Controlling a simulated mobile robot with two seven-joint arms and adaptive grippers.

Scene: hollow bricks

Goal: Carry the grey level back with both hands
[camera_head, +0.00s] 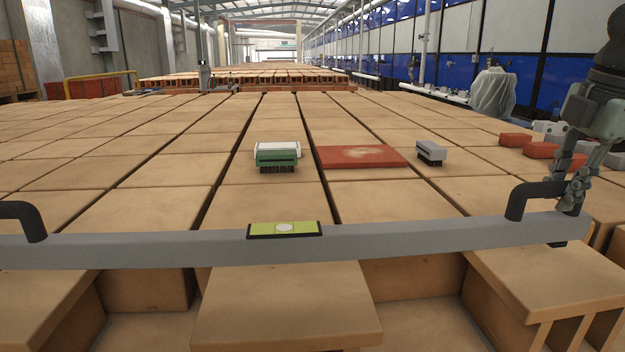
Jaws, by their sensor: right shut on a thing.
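The grey level (400,239) is a long grey bar lying across the front of the view. It has a yellow-green vial window (284,229) in its middle and a black handle near each end. My right gripper (572,192) is shut on the right black handle (533,194). The left black handle (24,215) stands at the left edge of the view with no gripper seen on it. The level's left end is cut off by the picture edge. My left gripper is not in view.
Tan hollow bricks (130,215) form a wide surface. Several small red and grey blocks (541,150) lie at right, near my right arm.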

